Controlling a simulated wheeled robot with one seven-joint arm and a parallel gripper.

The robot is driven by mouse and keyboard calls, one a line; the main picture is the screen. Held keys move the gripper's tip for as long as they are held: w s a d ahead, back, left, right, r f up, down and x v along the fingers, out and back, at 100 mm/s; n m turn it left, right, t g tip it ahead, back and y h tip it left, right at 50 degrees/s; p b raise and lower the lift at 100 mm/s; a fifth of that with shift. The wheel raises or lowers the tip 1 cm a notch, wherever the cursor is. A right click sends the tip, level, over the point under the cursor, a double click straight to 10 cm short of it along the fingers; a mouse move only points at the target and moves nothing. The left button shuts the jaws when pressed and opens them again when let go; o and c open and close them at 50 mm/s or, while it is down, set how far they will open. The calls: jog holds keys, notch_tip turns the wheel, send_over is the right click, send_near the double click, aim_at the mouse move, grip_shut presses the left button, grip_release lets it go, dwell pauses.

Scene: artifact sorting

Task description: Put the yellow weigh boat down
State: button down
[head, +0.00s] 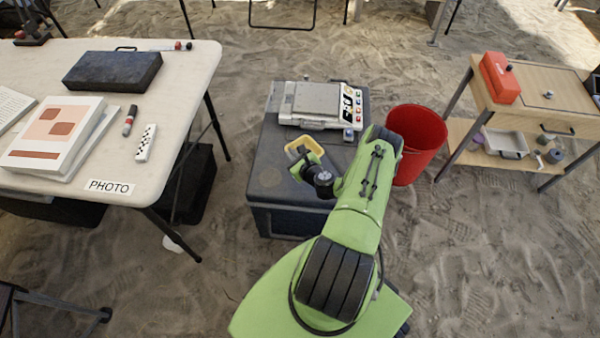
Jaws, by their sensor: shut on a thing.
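The yellow weigh boat (297,149) shows above the grey case (268,192), near the case's middle. It has a yellow rim and a paler inside. My gripper (305,166) is at the boat's near right side and is shut on it. My wrist and the gripper's own body hide part of the boat. I cannot tell whether the boat touches the case top or hangs a little above it. The scale (318,99), with a flat grey pan and a display with buttons, stands on the far part of the case.
A red bucket (428,124) stands right of the case. A white table labelled PHOTO (190,100) is at left with books, a marker and a black box. A wooden cart (545,91) with a red box is at right. The case top left of my gripper is bare.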

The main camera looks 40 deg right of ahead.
notch_tip(320, 180, down, 8)
jog(key=b, duration=0.3)
jog(key=shift+a+f, duration=0.1)
jog(key=c, duration=1.3)
grip_release()
